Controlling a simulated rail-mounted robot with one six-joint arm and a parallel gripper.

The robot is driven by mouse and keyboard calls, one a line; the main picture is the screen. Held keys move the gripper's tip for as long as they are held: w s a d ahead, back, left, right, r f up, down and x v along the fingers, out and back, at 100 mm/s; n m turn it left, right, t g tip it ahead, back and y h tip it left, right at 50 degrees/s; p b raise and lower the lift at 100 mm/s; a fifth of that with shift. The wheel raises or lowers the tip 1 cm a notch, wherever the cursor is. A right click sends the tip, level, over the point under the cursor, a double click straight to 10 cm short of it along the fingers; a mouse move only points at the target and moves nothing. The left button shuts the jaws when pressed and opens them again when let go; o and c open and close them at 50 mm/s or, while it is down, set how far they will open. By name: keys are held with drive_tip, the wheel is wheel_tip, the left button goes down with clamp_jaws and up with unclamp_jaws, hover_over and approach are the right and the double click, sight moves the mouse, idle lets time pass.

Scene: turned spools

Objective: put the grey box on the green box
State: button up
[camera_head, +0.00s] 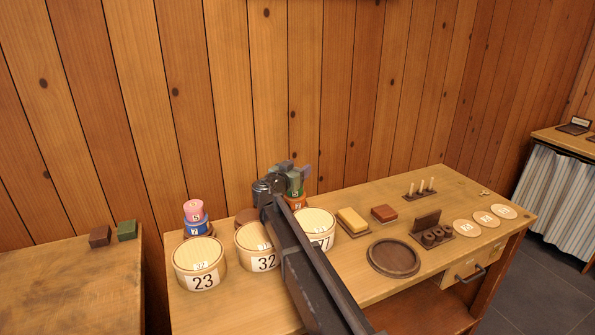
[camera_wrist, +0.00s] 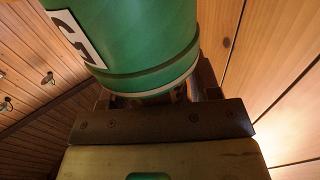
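A round green box (camera_head: 295,186) with a white number label stands on an orange box (camera_head: 297,203) near the back of the table. My gripper (camera_head: 293,169) is at the top of this stack. In the wrist view the green box (camera_wrist: 150,40) fills the top middle, very close, with my dark gripper bar (camera_wrist: 165,122) below it. The fingers are mostly hidden, so whether they are closed on anything is unclear. A small greyish shape shows by the gripper in the head view; I cannot tell if it is the grey box or a finger.
A pink box (camera_head: 194,209) sits on a blue box (camera_head: 196,226) at the left. Pale round boxes labelled 23 (camera_head: 200,265) and 32 (camera_head: 256,248) stand in front. A round dark tray (camera_head: 394,257) lies to the right. A green block (camera_head: 127,230) is on the left table.

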drive_tip(key=shift+o, duration=1)
drive_tip(key=shift+r, duration=0.1)
drive_tip(key=shift+r+p, duration=0.25)
drive_tip(key=shift+p, duration=0.05)
drive_tip(key=v, duration=0.7)
drive_tip(key=shift+s+f, duration=0.2)
drive_tip(key=shift+a, duration=0.1)
